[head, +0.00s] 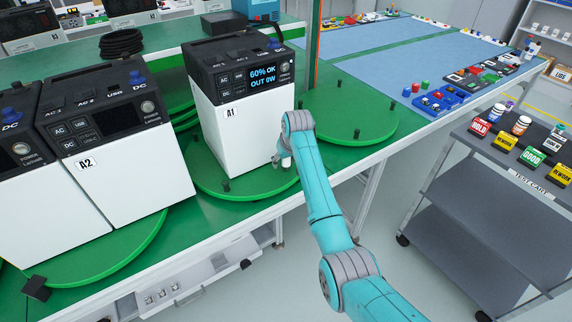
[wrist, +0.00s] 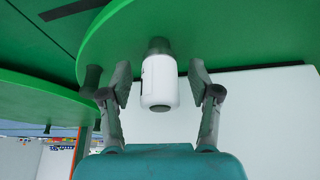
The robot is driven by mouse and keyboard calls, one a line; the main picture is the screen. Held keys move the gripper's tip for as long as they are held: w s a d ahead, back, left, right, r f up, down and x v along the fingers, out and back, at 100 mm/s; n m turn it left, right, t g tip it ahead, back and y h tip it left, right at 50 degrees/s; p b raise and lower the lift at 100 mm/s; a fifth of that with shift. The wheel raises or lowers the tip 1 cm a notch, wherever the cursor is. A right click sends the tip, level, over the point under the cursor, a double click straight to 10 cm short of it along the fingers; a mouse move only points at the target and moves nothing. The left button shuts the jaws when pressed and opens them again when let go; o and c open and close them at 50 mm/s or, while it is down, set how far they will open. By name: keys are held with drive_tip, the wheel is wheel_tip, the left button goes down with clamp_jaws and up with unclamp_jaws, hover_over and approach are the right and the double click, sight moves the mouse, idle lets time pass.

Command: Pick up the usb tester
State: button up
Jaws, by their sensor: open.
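My gripper (wrist: 160,84) is open in the wrist view, with one finger on each side of a small white cylinder (wrist: 159,88) with dark ends. There is a gap between the cylinder and each finger. I take this cylinder for the usb tester, but no label is readable. It is over or on the green turntable (wrist: 108,30); the contact is not clear. In the head view my gripper (head: 282,160) is low beside the right side of the white power station A1 (head: 240,140), and a little white (head: 286,162) shows there.
Power station A1 stands on a green turntable (head: 215,185) with small dark posts. Station A2 (head: 145,180) is to the left. An empty turntable (head: 350,112) is to the right. A grey test cart (head: 470,185) with labelled blocks and bottles stands at the far right.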

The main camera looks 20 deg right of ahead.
clamp_jaws()
drive_tip(key=shift+r, duration=0.15)
